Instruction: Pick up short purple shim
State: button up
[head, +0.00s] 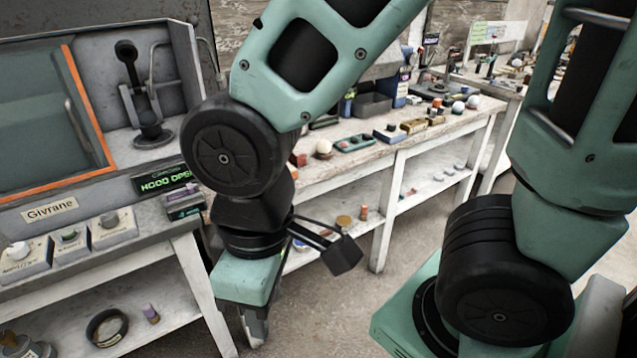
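A small block with a purple top (181,193) lies at the right front corner of the left bench, by the green-lettered sign. A small upright purple piece (151,313) stands on that bench's lower shelf. I cannot tell for sure which of these is the short purple shim. My gripper (254,335) points down in front of the bench's right end, to the right of and below the purple-topped block and apart from both pieces. Its fingertips are small and partly hidden by its own body, so its opening is unclear.
A grey machine (90,110) with an orange-edged door stands on the left bench. Several knobs line its front. A black ring (107,328) lies on the lower shelf. A long white bench (400,148) behind carries blocks, balls and trays. Bare floor (335,310) lies between.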

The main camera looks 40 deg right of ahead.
aim_at(190, 190)
jog(key=i+j+u, duration=0.2)
jog(key=u, duration=0.2)
jog(key=i+u, duration=0.4)
